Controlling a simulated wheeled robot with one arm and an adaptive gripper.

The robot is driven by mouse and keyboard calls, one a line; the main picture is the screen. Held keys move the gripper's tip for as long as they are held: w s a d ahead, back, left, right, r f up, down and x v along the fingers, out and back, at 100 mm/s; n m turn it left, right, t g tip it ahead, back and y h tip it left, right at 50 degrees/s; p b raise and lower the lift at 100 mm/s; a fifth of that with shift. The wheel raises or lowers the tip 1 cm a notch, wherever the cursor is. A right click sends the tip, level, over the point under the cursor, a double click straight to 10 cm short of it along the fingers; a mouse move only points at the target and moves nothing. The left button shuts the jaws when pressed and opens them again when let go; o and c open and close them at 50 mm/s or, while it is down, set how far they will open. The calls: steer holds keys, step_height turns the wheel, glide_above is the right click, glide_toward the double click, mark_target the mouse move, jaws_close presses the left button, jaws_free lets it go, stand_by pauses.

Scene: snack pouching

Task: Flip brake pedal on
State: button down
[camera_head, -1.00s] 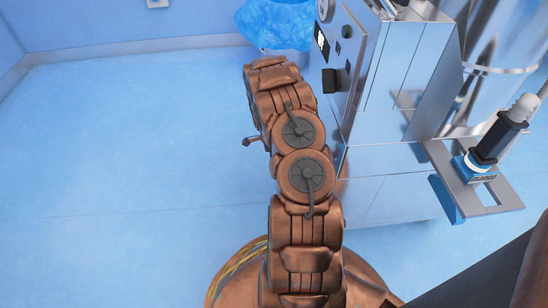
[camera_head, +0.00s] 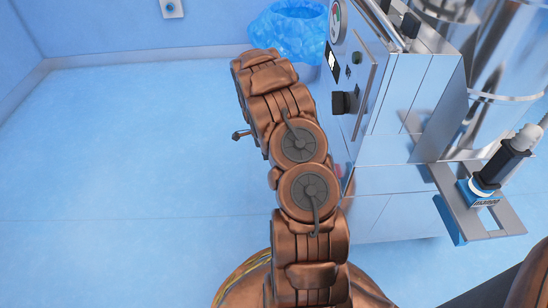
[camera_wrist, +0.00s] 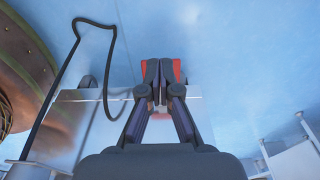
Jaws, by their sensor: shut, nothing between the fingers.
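In the head view my arm hides the gripper. The steel machine (camera_head: 395,120) stands right of my arm, and its lower front edge is partly behind the arm.
A black bent cable or bar (camera_wrist: 58,85) loops at the left of the wrist view. A blue-lined bin (camera_head: 285,35) stands behind the machine's left side. A metal bracket (camera_head: 500,228) juts out at the right. The blue floor (camera_head: 130,165) at the left is clear.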

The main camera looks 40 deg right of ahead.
steer(key=shift+w+a+r, duration=0.35)
steer(key=shift+a+r, duration=0.05)
steer(key=shift+r, duration=0.2)
steer(key=s+a+r+n+p, duration=0.4)
steer(key=r+p, duration=0.3)
steer(key=r, duration=0.7)
steer(key=s+a+r+n+p, duration=0.25)
steer(key=a+r+p, duration=0.4)
steer(key=r, duration=0.75)
steer(key=s+a+r+n+p, duration=0.2)
steer(key=a+r+n+p, duration=0.4)
steer(key=r, duration=0.8)
steer(key=s+a+r+n+p, duration=0.7)
steer(key=s+r+p, duration=0.3)
steer(key=s+r, duration=0.2)
steer(key=s+a+r+n+g+y+p, duration=0.1)
steer(key=s+a+r+n+p, duration=0.6)
steer(key=r, duration=1)
steer(key=s+a+p, duration=0.2)
steer(key=s+p, duration=0.2)
steer(key=s, duration=0.1)
steer(key=shift+s+a, duration=0.3)
steer(key=shift+a, duration=0.1)
